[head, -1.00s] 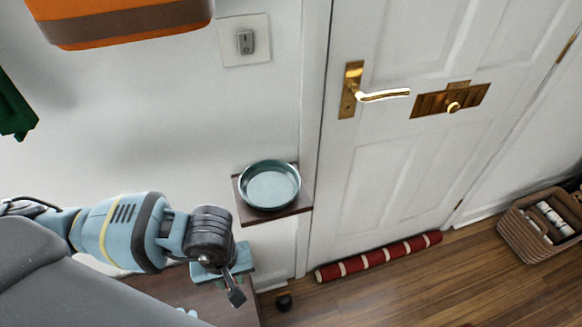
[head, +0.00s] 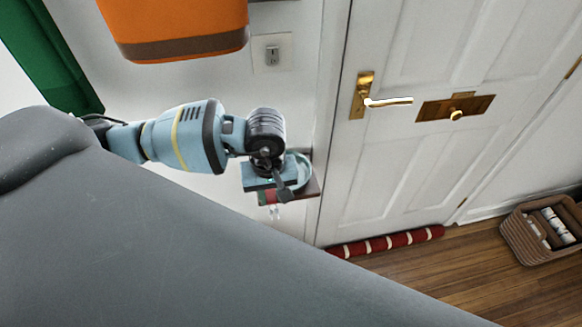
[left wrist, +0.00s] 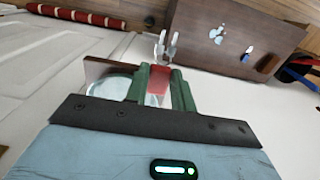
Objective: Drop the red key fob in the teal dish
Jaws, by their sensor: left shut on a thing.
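My left gripper (head: 267,198) is shut on the red key fob (left wrist: 158,88), which shows between its two dark green fingers in the left wrist view. Silvery keys (left wrist: 166,47) hang from the fob. The teal dish (head: 304,174) sits on a small brown wall shelf (head: 314,190), partly hidden behind my gripper in the head view. In the left wrist view the dish (left wrist: 106,88) is just left of the fob, partly covered by the gripper. The fob appears beside the dish; their height difference is unclear. My right gripper is not in view.
A white door (head: 415,150) with a brass handle (head: 385,102) stands right of the shelf. An orange object (head: 175,30) hangs above my left arm. A brown tabletop (left wrist: 215,55) with small items shows in the left wrist view. A basket (head: 528,240) stands far right.

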